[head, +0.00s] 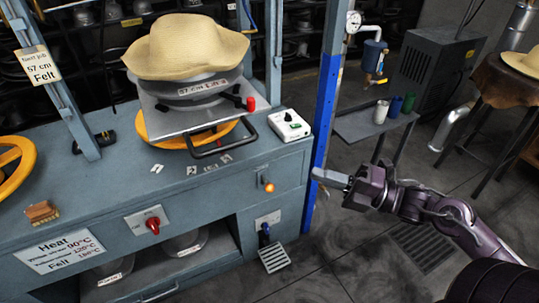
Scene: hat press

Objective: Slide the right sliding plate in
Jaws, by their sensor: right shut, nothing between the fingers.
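The right sliding plate (172,125) is a flat grey metal plate on the right half of the blue-grey press table. It carries a round metal mould (190,92) with a straw hat (186,46) on top. A black bar handle (222,146) sticks out from its front edge, over the table top near the front edge. My right gripper (318,174) is shut and empty. My left gripper is not in view.
A white control box (289,124) sits on the table right of the handle. A blue post (322,115) stands between the table and a side shelf (368,124) with cups. A yellow ring (168,136) shows under the plate. A pedal (273,258) is below.

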